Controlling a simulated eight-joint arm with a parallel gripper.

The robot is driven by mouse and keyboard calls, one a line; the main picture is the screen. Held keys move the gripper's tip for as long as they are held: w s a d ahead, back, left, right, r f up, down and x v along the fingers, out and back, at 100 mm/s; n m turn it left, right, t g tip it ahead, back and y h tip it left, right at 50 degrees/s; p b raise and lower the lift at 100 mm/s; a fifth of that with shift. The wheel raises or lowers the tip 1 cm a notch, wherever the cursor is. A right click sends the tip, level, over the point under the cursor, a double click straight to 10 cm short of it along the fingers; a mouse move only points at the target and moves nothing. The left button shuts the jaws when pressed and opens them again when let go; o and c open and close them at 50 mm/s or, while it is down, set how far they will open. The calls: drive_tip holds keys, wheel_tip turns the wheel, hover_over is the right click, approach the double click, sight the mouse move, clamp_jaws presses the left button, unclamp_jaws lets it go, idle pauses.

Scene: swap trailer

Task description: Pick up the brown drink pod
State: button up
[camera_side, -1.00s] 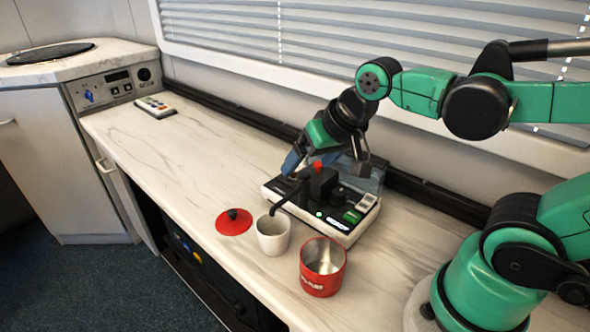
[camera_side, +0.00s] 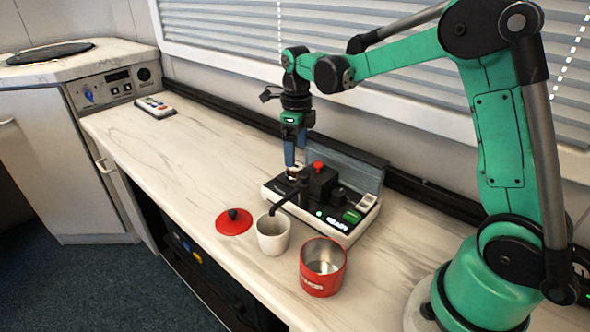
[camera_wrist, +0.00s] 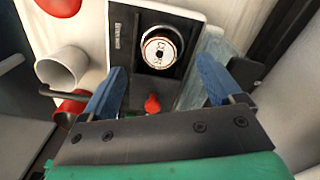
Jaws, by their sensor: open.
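The drink pod (camera_wrist: 162,48) sits in a round holder at one end of the drink machine (camera_wrist: 115,55). In the wrist view it shows a pale top with dark markings and a brownish rim. In the side view the pod (camera_side: 294,172) is small, at the machine's left end. My gripper (camera_side: 291,160) points down just above that end, its fingertips close to the pod. In the wrist view my gripper (camera_wrist: 160,80) is open, with blue fingers spread wide and nothing between them. The pod lies slightly ahead of the fingertips. The machine's body (camera_side: 322,215) is black and white.
The machine has a red-topped knob (camera_side: 318,166) and a raised grey lid (camera_side: 345,165) behind. A white cup (camera_side: 273,240) stands under its spout. A red canister (camera_side: 322,280) and a red lid (camera_side: 234,222) are in front. The counter to the left is clear, except for a remote (camera_side: 155,107).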

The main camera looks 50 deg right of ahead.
sight(296, 166)
drive_tip(key=shift+f, duration=2)
clamp_jaws()
